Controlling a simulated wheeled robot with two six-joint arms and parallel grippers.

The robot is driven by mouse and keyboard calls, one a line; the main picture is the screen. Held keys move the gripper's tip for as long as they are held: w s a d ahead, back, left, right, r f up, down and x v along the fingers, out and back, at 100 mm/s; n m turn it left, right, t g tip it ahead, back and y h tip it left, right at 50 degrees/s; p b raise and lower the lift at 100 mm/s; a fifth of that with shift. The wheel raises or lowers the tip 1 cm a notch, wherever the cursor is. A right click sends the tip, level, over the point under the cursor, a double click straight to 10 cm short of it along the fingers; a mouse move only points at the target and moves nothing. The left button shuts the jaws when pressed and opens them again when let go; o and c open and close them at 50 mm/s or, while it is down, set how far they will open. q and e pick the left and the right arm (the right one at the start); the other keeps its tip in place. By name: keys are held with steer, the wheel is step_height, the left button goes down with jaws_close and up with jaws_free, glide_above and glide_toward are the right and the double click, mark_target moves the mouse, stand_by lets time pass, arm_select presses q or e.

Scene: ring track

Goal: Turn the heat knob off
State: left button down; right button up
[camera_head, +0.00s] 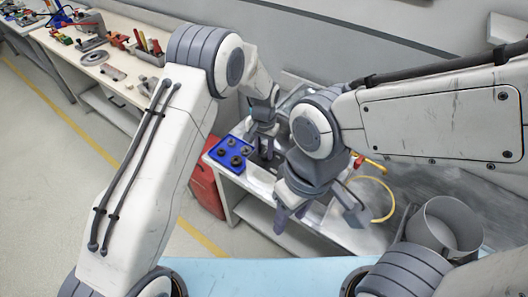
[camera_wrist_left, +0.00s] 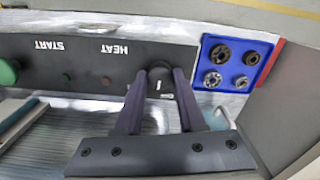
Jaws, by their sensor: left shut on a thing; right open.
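The heat knob (camera_wrist_left: 159,84) is dark, with a short pale mark on its face. It sits on a dark control panel (camera_wrist_left: 85,75) in the left wrist view, near the upside-down HEAT label (camera_wrist_left: 115,49). My left gripper (camera_wrist_left: 160,76) is shut on the knob, one finger on each side. In the head view my left gripper (camera_head: 263,148) is at the panel beside the blue tray, and the knob cannot be made out there. My right gripper (camera_head: 318,215) is open and empty, lower and nearer, over the bench front.
A blue tray (camera_head: 213,153) with several dark round parts lies at the bench's left end, close to my left gripper. A green button (camera_wrist_left: 8,71) is by the START label. A red case (camera_head: 205,190) stands beside the bench; a yellow hose (camera_head: 391,200) curves at right.

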mark_target(264, 153)
arm_select(q)
steer(key=n, duration=0.4)
steer(key=shift+w+r+n+b, duration=0.1)
steer(key=shift+w+n+b, duration=0.05)
steer(key=shift+n+b, duration=0.2)
stand_by(0.3)
steer(key=c, duration=0.5)
jaws_free()
step_height(264, 153, up, 10)
steer(key=b, duration=0.2)
steer(key=shift+r, duration=0.2)
steer(key=shift+a, duration=0.1)
